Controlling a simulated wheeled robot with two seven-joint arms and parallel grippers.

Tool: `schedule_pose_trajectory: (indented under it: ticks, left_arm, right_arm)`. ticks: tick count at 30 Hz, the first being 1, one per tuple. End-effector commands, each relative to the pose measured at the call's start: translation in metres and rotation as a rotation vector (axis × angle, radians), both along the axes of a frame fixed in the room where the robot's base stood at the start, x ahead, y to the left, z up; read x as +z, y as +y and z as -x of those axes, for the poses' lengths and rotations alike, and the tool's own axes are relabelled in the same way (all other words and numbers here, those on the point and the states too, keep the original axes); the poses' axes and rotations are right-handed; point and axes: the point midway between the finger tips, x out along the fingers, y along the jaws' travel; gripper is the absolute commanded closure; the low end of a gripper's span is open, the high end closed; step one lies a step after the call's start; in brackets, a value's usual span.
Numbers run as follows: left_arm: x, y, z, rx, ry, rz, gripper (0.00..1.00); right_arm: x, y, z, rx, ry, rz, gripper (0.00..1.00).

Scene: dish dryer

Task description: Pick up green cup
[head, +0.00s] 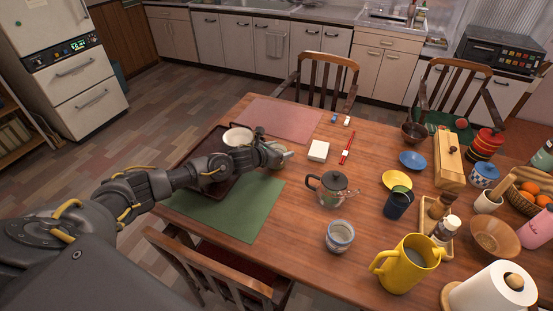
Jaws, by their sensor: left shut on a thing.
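My left gripper (277,153) is at the end of the arm that comes in from the left, above the green placemat's far edge. It is shut on a small pale grey-green thing (285,156), mostly hidden by the fingers. I cannot tell for sure whether this is the green cup. A green rim (402,189) shows just behind a dark blue cup (397,206) on the right half of the table. My right gripper is not in view.
A green placemat (240,215), a dark tray (218,190) and a white bowl (237,136) lie around my left arm. A pink placemat (285,118) is clear.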

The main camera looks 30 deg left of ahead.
Motion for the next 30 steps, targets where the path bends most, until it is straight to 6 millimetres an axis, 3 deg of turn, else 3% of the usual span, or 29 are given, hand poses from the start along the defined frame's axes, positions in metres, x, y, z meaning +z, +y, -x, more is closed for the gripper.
schedule_pose_trajectory:
  ticks: [3,14,19,28,30]
  left_arm:
    - [0.001,0.0,0.0,0.0,-0.001,0.0,0.64]
    - [0.008,0.0,-0.001,0.0,-0.003,0.0,0.64]
    - [0.033,0.001,-0.001,-0.001,-0.007,-0.001,0.64]
    - [0.093,0.032,0.042,0.0,-0.004,-0.004,0.64]
    - [0.097,0.042,0.056,0.001,-0.001,-0.006,0.64]
  right_arm:
    - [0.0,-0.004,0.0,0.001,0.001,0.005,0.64]
    - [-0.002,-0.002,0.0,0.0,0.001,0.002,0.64]
    - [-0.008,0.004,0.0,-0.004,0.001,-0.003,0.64]
    - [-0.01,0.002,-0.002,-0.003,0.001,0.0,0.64]
    - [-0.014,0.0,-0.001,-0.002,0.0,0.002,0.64]
